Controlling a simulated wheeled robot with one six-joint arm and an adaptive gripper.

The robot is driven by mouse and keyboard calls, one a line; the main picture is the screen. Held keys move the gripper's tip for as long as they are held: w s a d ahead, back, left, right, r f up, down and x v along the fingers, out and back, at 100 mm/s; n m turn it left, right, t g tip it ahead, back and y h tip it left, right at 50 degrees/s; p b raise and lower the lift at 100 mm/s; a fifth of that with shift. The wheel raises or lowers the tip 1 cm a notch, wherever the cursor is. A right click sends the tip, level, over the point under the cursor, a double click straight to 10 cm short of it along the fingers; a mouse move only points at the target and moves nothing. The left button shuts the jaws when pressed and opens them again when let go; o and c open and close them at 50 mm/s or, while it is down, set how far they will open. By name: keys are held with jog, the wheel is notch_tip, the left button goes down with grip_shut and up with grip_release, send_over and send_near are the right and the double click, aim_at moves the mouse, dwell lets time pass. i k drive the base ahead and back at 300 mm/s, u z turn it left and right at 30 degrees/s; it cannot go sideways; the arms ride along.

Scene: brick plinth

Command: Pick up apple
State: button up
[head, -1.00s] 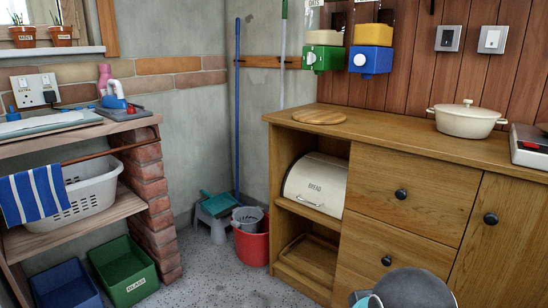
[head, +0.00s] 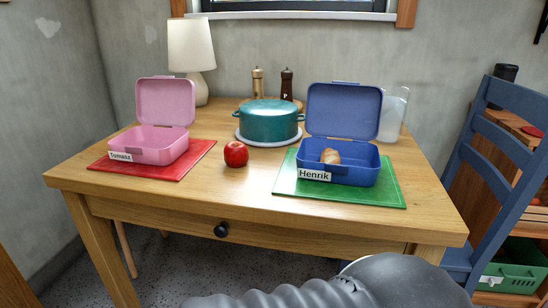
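A red apple (head: 236,154) sits on the wooden table (head: 240,206), between the red mat and the green mat, a little behind the table's front edge. Nothing touches it that I can see. Part of my own grey arm shows at the bottom of the head view, in front of the table. My gripper is not in view.
An open pink lunchbox (head: 160,145) labelled Tomasz stands on the red mat (head: 194,158). An open blue lunchbox (head: 350,172) labelled Henrik, with a bread roll (head: 330,156), stands on the green mat (head: 388,194). A teal pot (head: 268,122) is behind the apple. A blue chair (head: 497,145) stands right.

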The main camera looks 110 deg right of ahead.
aim_at(236, 155)
jog(key=z, duration=0.95)
jog(key=k, duration=1)
jog(key=z, duration=1.25)
